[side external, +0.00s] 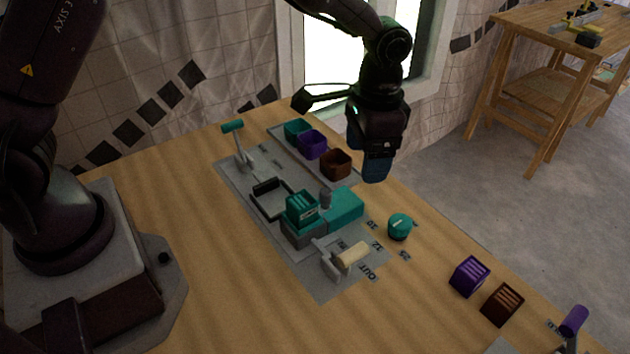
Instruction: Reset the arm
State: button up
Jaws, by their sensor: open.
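My gripper (372,165) is at upper centre in the side external view, pointing down with dark blue fingers. It hangs above the far right part of the work table (160,200), in front of the window. It looks clear of the table and panel, and I see nothing held in it. The gap between the fingers is hard to see from this angle.
A grey panel (320,287) carries a teal-handled lever (238,145), a teal block (301,207) and a cream handle (352,254). Teal, purple (312,144) and brown bins stand behind. A teal knob (399,227) and purple (469,276) and brown (502,304) blocks sit to the right.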

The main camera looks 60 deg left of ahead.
jog(key=s+a+r+n+t, duration=0.2)
jog(key=s+a+r, duration=0.4)
jog(key=s, duration=0.5)
jog(key=s+a+r+n+t, duration=0.2)
jog(key=s+a+r+t, duration=0.2)
jog(key=s+r, duration=0.7)
jog(key=shift+a+n, duration=0.4)
jog(key=shift+a, duration=0.75)
jog(key=shift+s, duration=0.1)
